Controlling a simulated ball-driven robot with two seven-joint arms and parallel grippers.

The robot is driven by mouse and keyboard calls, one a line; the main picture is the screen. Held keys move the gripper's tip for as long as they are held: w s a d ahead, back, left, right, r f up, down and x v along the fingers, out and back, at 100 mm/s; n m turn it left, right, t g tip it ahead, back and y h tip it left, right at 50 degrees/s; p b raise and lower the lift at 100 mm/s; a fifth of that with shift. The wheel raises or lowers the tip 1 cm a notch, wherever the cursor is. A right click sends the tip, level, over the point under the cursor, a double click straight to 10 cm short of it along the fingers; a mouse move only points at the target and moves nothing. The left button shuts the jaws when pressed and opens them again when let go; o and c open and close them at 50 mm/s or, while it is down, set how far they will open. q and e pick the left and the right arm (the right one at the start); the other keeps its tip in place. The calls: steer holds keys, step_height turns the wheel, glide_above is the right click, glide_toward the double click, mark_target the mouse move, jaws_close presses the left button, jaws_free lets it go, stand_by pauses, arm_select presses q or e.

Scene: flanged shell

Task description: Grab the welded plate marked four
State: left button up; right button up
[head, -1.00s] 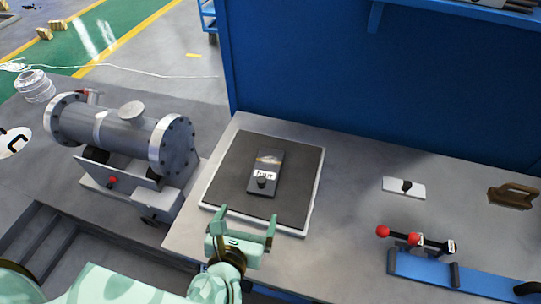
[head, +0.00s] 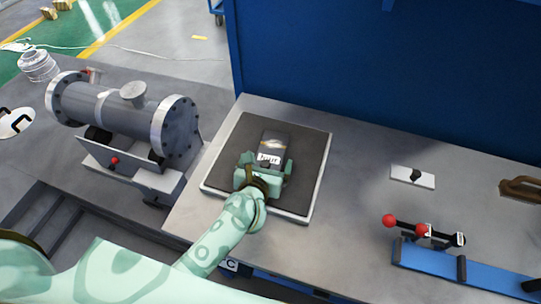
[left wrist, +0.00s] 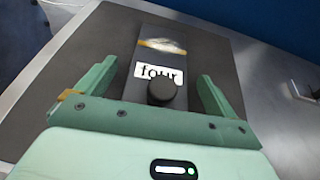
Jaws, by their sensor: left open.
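The welded plate (head: 273,147) is a dark grey rectangle with a weld bead across it and a white label. It lies on the black mat (head: 227,150) in the head view. In the left wrist view the plate (left wrist: 150,32) shows the label "four" and a round black knob (left wrist: 162,92). My left gripper (head: 264,163) is open over the near end of the plate and hides part of it. In the left wrist view its two fingers (left wrist: 155,80) stand on either side of the knob, apart from it. My right gripper is not in view.
A grey flanged shell (head: 125,112) sits on a stand to the left. To the right are a white plate with a black knob (head: 413,177), a blue bar (head: 440,268) with red-knobbed clamps, and a brown handled tool (head: 521,189). A blue panel (head: 400,80) rises behind.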

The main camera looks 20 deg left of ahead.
arm_select(q)
steer(key=shift+w+f, duration=0.2)
steer(key=shift+w, duration=0.35)
steer(key=shift+c, duration=0.3)
jaws_close()
steer(key=shift+r, duration=0.25)
